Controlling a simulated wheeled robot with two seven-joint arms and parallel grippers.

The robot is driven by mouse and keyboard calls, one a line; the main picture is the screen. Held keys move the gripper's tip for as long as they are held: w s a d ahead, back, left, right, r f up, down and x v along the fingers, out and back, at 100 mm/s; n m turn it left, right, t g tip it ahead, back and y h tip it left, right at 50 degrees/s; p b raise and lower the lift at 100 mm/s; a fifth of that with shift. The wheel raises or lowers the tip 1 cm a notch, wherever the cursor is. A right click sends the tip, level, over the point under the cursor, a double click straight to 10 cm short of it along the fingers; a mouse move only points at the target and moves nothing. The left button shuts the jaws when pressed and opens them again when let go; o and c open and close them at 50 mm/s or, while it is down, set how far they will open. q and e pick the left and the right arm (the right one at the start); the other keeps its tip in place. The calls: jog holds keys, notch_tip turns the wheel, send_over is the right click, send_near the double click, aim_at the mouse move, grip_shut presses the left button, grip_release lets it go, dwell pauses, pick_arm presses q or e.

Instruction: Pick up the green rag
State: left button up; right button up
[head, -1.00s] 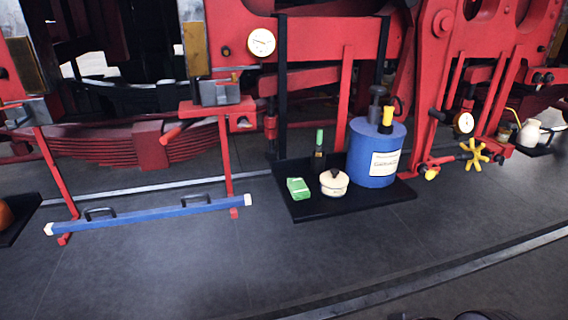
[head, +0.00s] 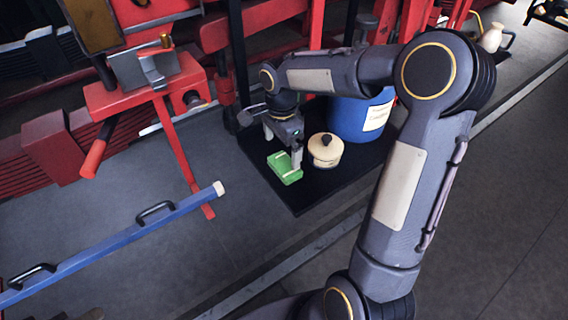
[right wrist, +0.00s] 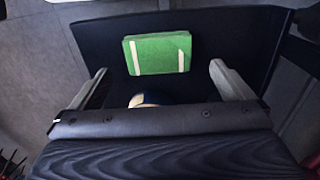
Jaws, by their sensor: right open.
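The green rag (head: 284,168) is a folded green block with pale stripes. It lies flat on the black tray (head: 308,198), at the tray's left side. In the right wrist view the rag (right wrist: 157,53) sits ahead of the fingertips, centred between them. My right gripper (head: 282,146) is open and empty, just above and behind the rag in the head view. The wrist view shows its two fingers (right wrist: 158,73) spread wider than the rag, with no visible contact. My left gripper is not in view.
A cream lidded pot (head: 325,150) stands right beside the rag. A blue canister (head: 350,118) stands behind it, partly hidden by my arm. A red stand with a grey vise (head: 142,72) is to the left. A blue bar (head: 120,240) with handles lies at left. The floor in front is clear.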

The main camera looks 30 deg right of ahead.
aim_at(285, 164)
jog(key=f, duration=0.2)
jog(key=f+p, duration=0.1)
jog(key=f, duration=0.3)
jog(key=shift+s+d+f, duration=0.15)
jog(key=shift+d+f, duration=0.15)
jog(key=shift+d, duration=0.05)
jog(key=shift+f+p, duration=0.3)
jog(key=shift+c, duration=0.3)
jog(key=c, duration=0.8)
